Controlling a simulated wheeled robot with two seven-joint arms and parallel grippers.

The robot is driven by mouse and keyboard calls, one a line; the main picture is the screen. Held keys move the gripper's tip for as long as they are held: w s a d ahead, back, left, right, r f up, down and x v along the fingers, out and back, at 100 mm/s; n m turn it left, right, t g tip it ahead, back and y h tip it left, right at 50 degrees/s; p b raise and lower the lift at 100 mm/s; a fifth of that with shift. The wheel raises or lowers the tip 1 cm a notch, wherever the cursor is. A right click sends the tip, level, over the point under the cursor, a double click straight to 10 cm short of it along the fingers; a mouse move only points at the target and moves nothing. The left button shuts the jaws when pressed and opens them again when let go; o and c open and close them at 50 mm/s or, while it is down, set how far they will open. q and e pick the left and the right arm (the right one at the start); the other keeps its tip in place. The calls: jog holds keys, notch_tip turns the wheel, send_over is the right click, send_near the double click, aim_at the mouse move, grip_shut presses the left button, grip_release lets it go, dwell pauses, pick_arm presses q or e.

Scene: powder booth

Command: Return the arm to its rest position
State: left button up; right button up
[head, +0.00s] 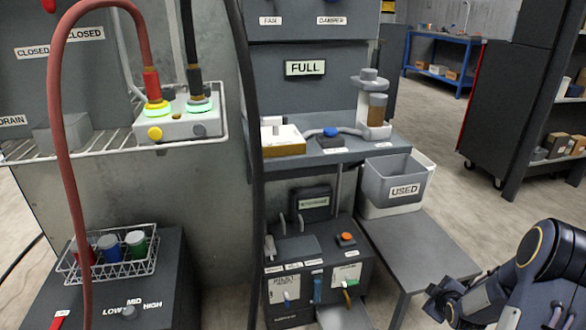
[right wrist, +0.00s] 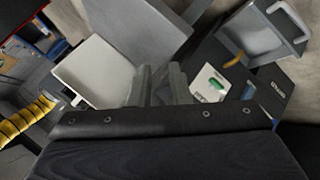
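My right arm comes in at the lower right of the head view. My left arm and left gripper are not in view.
A grey bin labelled USED (head: 383,190) stands at the table's back. A dark box unit (head: 310,262) with an orange button is left of the table. A wire basket with jars (head: 125,268) is at lower left. A dark shelf (head: 510,90) stands at right, with open floor before it.

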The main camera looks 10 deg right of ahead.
jog(key=s+a+r+m+g+y, duration=0.1)
jog(key=s+a+r+m, duration=0.25)
jog(key=a+r, duration=0.35)
jog(key=s+a+r+m+y, duration=0.15)
jog(key=s+a+r, duration=0.3)
jog(key=r, duration=0.45)
jog(key=s+a+r+m+g+y+p, duration=0.1)
jog(key=s+a+r+m+g+y, duration=0.15)
jog(key=s+a, duration=0.6)
jog(key=s+a+r+m+g+y+p, duration=0.15)
jog(key=s+a+r, duration=0.25)
jog(key=s+a, duration=0.5)
notch_tip(320, 180, up, 34)
jog(key=d+t+p, duration=0.1)
jog(key=p, duration=3.2)
jog(key=shift+s+d, duration=0.2)
jog(key=shift+s, duration=0.05)
